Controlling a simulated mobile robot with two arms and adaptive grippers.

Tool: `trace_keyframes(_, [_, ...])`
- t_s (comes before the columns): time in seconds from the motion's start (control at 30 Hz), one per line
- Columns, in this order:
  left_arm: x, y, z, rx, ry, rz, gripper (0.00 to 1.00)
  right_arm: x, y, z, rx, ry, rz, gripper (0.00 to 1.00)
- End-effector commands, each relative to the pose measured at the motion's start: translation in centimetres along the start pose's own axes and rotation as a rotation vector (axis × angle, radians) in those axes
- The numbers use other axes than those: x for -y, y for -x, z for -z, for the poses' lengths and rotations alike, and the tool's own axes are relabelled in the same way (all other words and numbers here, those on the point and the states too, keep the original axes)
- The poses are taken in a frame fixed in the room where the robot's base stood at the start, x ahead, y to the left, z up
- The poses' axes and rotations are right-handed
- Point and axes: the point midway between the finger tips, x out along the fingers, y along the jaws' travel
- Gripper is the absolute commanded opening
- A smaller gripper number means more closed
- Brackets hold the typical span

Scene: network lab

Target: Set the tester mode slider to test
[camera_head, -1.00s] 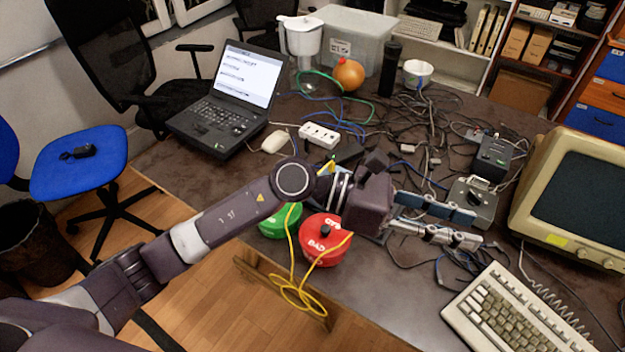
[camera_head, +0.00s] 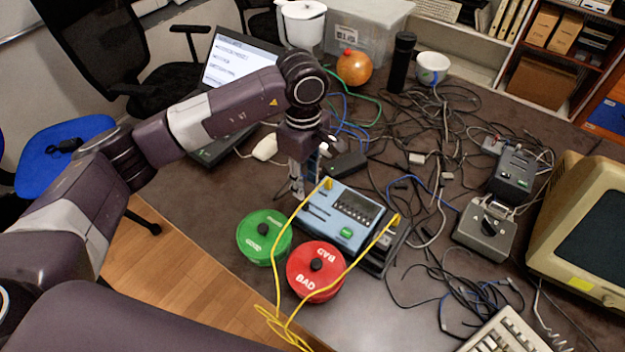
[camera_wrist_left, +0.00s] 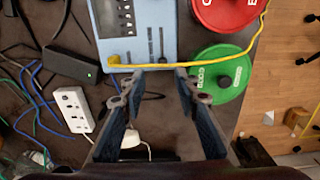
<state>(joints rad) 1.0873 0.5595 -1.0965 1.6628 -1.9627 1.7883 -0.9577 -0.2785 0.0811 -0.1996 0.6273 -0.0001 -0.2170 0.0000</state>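The tester (camera_head: 345,229) is a light blue box with a dark panel of small switches, a green label and narrow dark slots. It lies on the table with a yellow cable attached at its ends. In the left wrist view the tester (camera_wrist_left: 110,48) is at the top, with two parallel slots. Which slot holds the mode slider, and its setting, I cannot tell. My left gripper (camera_head: 297,192) points down at the tester's left edge. In the left wrist view its fingers (camera_wrist_left: 159,75) are apart, with no object clearly held. My right gripper is not in view.
Green (camera_head: 264,237) and red (camera_head: 315,271) round containers stand in front of the tester, with the yellow cable (camera_head: 350,268) looping over the red one. A black adapter (camera_head: 347,164) lies behind. Tangled cables (camera_head: 432,205) and a grey switch box (camera_head: 485,230) fill the right.

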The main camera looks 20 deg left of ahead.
Motion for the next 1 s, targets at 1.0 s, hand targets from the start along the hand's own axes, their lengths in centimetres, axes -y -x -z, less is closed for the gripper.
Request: trace_keyframes(1.0, [0.1,-7.8,0.2,-0.005,0.000,0.002,0.23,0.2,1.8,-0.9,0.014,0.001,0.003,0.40])
